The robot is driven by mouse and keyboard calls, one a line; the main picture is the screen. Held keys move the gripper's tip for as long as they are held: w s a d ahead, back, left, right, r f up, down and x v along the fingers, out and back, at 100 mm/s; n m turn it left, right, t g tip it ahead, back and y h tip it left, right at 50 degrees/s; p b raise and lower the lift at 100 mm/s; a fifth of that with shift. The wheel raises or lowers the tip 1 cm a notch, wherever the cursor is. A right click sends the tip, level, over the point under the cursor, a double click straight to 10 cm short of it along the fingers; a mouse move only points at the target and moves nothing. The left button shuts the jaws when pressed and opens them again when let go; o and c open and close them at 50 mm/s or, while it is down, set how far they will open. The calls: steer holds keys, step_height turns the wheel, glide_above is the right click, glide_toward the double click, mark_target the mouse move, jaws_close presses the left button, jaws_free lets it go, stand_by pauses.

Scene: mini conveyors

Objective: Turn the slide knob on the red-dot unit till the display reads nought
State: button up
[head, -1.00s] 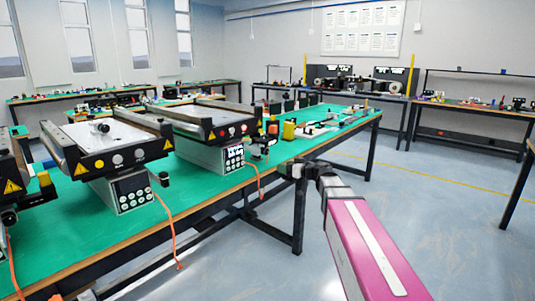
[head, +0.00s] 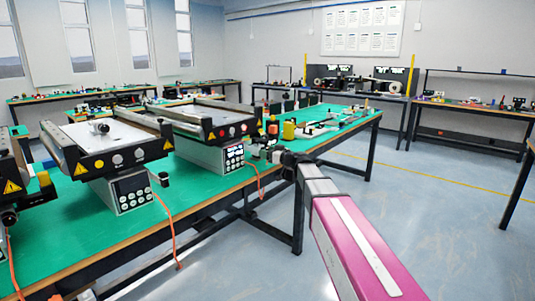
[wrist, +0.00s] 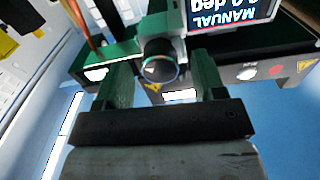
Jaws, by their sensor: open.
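In the wrist view the display (wrist: 232,12) is upside down and cut by the top edge; MANUAL and deg show, but the number is not clear. A round dark knob (wrist: 160,68) sits beside it, between the spread fingers of my gripper (wrist: 157,85). Whether the fingers touch it I cannot tell. In the head view my gripper (head: 264,152) is at the box's right side, hiding the knob.
Another conveyor unit (head: 112,155) with a similar control box stands to the left, and part of a third at the left edge. Orange cables (head: 175,238) hang over the bench front. Small parts and a yellow block (head: 289,130) lie behind my gripper. The floor at right is clear.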

steer(key=shift+w+a, duration=0.15)
steer(key=shift+a, duration=0.05)
steer(key=c, duration=0.9)
steer(key=shift+m, duration=0.3)
steer(key=m, duration=2.3)
steer(key=shift+d+f, duration=0.1)
steer(key=shift+f, duration=0.05)
